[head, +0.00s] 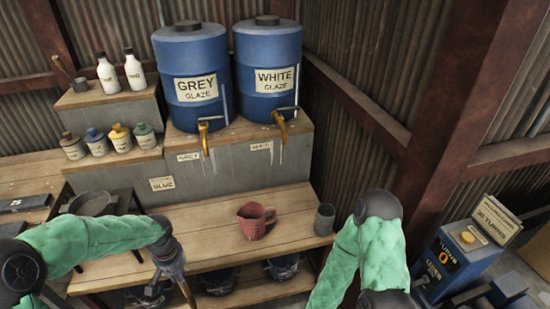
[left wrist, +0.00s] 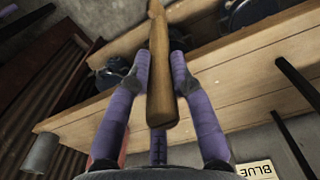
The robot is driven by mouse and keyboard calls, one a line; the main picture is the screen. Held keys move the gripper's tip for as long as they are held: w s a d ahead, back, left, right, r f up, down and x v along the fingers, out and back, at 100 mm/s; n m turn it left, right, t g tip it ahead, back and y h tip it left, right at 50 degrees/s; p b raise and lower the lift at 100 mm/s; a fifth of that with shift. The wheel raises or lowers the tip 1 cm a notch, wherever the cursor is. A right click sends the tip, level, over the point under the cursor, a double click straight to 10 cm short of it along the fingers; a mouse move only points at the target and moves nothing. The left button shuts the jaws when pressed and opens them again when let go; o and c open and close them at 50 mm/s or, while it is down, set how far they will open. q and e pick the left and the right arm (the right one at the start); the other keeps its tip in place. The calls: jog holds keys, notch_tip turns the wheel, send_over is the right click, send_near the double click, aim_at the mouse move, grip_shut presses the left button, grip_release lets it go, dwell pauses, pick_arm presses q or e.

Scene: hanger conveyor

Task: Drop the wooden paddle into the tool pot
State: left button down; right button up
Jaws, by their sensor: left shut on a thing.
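The wooden paddle (left wrist: 160,75) is held between the purple fingers of my left gripper (left wrist: 160,85), which is shut on it. In the head view my left gripper (head: 172,268) is over the front edge of the bench, and a bit of the paddle (head: 188,293) shows below it. A plain grey cylindrical pot (head: 325,219), which looks like the tool pot, stands upright at the bench's right end, apart from the gripper. It also shows at the left of the left wrist view (left wrist: 41,152). My right gripper is out of the picture; only my right arm shows.
A red jug (head: 255,221) stands on the wooden bench (head: 210,220) between my left gripper and the grey pot. Blue glaze drums (head: 192,75) with taps stand behind. A small pot (head: 80,85) with a handle sticking out is at upper left. Dark items lie on the lower shelf.

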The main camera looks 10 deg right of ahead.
aim_at(187, 292)
pick_arm(q)
jog(key=shift+s+f, duration=1.05)
jog(key=shift+f, duration=0.15)
